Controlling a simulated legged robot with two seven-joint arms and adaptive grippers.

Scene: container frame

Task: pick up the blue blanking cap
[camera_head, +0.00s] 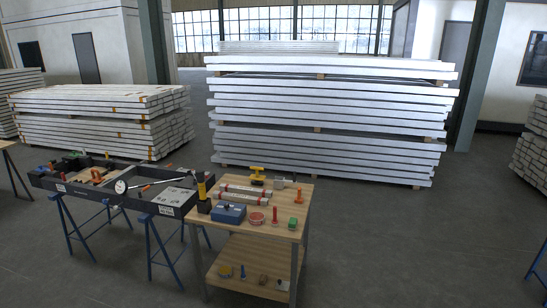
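A small upright blue piece (243,272) stands on the lower shelf (250,258) of the wooden cart; it may be the blue blanking cap, but it is too small to tell for sure. A larger blue box-shaped item (229,213) sits on the cart's wooden top (254,231), at the front left. Neither of my grippers shows in the head view.
The cart top also holds a red cylinder (275,214), a green piece (293,223), an orange piece (298,196) and a yellow-handled tool (257,175). A dark container frame (110,197) on blue trestles stands left of it.

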